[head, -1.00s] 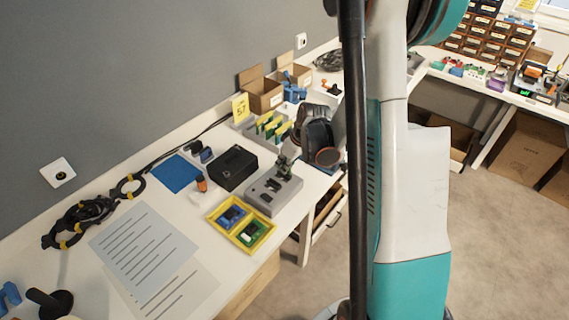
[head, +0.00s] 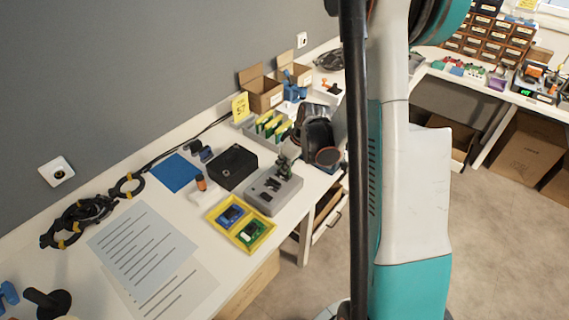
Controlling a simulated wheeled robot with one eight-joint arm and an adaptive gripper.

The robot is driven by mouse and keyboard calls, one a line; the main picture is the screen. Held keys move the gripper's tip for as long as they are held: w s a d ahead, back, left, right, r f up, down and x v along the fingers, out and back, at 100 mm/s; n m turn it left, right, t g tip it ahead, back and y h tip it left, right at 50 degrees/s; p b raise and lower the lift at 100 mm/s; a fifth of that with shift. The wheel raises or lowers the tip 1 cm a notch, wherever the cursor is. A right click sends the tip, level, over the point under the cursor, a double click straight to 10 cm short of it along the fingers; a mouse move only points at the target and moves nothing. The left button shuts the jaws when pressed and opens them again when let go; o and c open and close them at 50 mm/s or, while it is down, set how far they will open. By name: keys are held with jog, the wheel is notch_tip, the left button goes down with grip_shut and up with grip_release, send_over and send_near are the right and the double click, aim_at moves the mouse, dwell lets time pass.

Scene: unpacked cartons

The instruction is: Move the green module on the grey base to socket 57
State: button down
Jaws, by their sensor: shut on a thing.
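The grey base (head: 262,201) stands on the white bench, with dark recesses in its top. My gripper (head: 287,166) is low over its far end, shut on a small dark greenish piece. This looks like the green module, but the jaws hide most of it. I cannot tell whether it still touches the base. A yellow sign (head: 240,108) reading 57 stands at the back, beside a grey rack (head: 249,129) with several green and yellow cards. I cannot make out a single socket there.
A yellow tray (head: 212,216) holds a blue module (head: 231,214) and a green module (head: 252,231). A black box (head: 232,167) stands left of the grey base, and a blue mat (head: 177,173) lies farther left. Open cartons (head: 262,95) stand behind the rack. Printed sheets (head: 143,248) cover the near bench.

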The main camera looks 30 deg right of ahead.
jog(key=c, duration=1.7)
grip_release()
jog(key=shift+o, duration=0.2)
jog(key=shift+r, duration=0.15)
jog(key=v, duration=1.1)
jog(key=shift+s+r, duration=0.2)
jog(key=shift+r, duration=0.15)
